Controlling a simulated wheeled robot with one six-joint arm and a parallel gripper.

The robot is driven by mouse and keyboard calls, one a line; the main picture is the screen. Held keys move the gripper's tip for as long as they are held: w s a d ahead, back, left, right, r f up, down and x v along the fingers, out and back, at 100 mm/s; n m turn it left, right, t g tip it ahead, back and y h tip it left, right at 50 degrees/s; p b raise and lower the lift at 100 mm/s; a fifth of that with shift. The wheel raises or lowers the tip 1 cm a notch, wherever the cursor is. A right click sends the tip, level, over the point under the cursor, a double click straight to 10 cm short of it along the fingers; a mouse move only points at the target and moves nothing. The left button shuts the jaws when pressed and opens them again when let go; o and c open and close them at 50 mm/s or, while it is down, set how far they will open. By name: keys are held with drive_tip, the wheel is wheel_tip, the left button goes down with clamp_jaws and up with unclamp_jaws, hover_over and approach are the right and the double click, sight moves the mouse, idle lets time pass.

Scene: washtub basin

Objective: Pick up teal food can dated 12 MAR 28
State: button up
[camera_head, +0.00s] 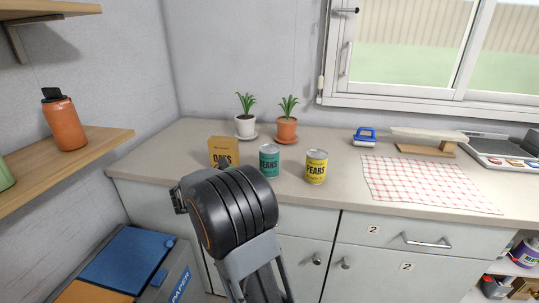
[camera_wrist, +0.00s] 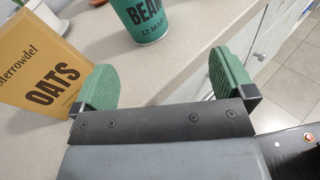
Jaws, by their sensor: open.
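The teal can (camera_head: 269,161) stands upright on the countertop, with "BEANS" lettering facing me. In the wrist view the teal can (camera_wrist: 150,20) is cut off by the top edge, and "12 MAR" shows near its base; any year is not readable. My gripper (camera_wrist: 168,82) is open, with two green pads spread apart. The can is beyond the pads, between them in the picture and not touching them. In the head view my arm's black wrist hides the gripper's fingers.
An orange-yellow oats box (camera_head: 223,150) stands close left of the can, also in the wrist view (camera_wrist: 42,65) beside the left pad. A yellow pears can (camera_head: 316,167) stands to the right. Two potted plants (camera_head: 286,128) are behind. A checkered cloth (camera_head: 425,183) lies right.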

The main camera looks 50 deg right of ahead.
sight(262, 160)
drive_tip(key=d, duration=0.3)
drive_tip(key=w+d+r+n+h, duration=0.1)
drive_tip(key=d, duration=0.1)
drive_tip(key=w+d+n, duration=0.1)
drive_tip(key=d, duration=0.2)
drive_tip(key=shift+d+r+t+h, duration=0.3)
drive_tip(key=shift+d+h, duration=0.05)
drive_tip(key=shift+h, duration=0.05)
drive_tip(key=shift+d+p, duration=0.35)
drive_tip(key=shift+d, duration=2.95)
drive_tip(key=shift+r, duration=0.1)
drive_tip(key=c, duration=1.2)
